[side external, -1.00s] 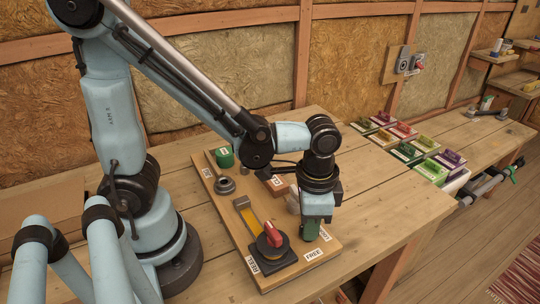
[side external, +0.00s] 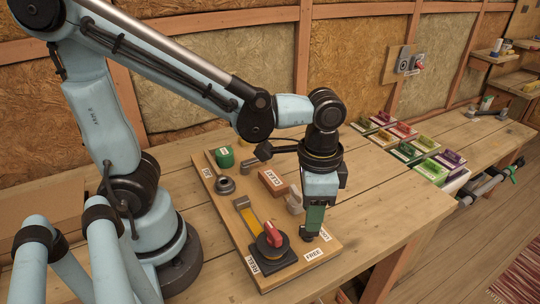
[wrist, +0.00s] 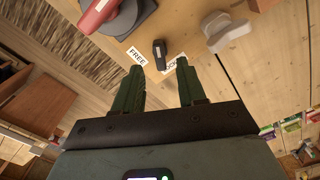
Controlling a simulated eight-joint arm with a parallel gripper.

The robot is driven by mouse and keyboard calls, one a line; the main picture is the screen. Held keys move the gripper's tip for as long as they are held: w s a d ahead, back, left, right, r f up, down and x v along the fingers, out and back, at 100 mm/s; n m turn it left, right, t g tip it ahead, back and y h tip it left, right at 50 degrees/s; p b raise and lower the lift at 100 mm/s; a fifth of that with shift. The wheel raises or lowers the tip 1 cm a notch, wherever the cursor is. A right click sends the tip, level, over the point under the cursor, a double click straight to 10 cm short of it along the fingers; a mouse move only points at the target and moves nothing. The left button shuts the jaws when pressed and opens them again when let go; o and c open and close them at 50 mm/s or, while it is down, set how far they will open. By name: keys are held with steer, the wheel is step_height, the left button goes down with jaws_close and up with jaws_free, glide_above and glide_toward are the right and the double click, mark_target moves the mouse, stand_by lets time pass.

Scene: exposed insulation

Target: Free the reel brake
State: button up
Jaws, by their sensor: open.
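My gripper (side external: 309,234) is open, pointing down over the right edge of the wooden board. Its two green fingers also show in the wrist view (wrist: 158,68), apart with nothing between them. A small black lever (wrist: 160,53) is just beyond the fingertips, between the FREE label (wrist: 137,56) and the partly hidden LOCK label (wrist: 173,63). I cannot tell which label it points to. In the side view the FREE label (side external: 314,253) is clear, and the lever is hard to separate from the fingertips.
Several coloured blocks (side external: 420,155) stand farther right. The bench right of the board is clear.

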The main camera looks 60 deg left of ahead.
step_height(320, 180, up, 8)
stand_by(0.5)
steer(key=a+f+n+t, duration=0.1)
steer(key=a+t, duration=0.1)
steer(key=a, duration=0.1)
steer(key=w+a+n+t, duration=0.1)
steer(key=a+n+t, duration=0.1)
steer(key=a, duration=0.1)
steer(key=a+f+n+t, duration=0.1)
steer(key=a+n+t, duration=0.1)
steer(key=a, duration=0.1)
steer(key=shift+w+f, duration=0.3)
steer(key=shift+w, duration=0.1)
steer(key=shift+w+a+n+t, duration=0.1)
steer(key=shift+a+n+t, duration=0.3)
steer(key=shift+a+t, duration=0.2)
steer(key=shift+d, duration=0.1)
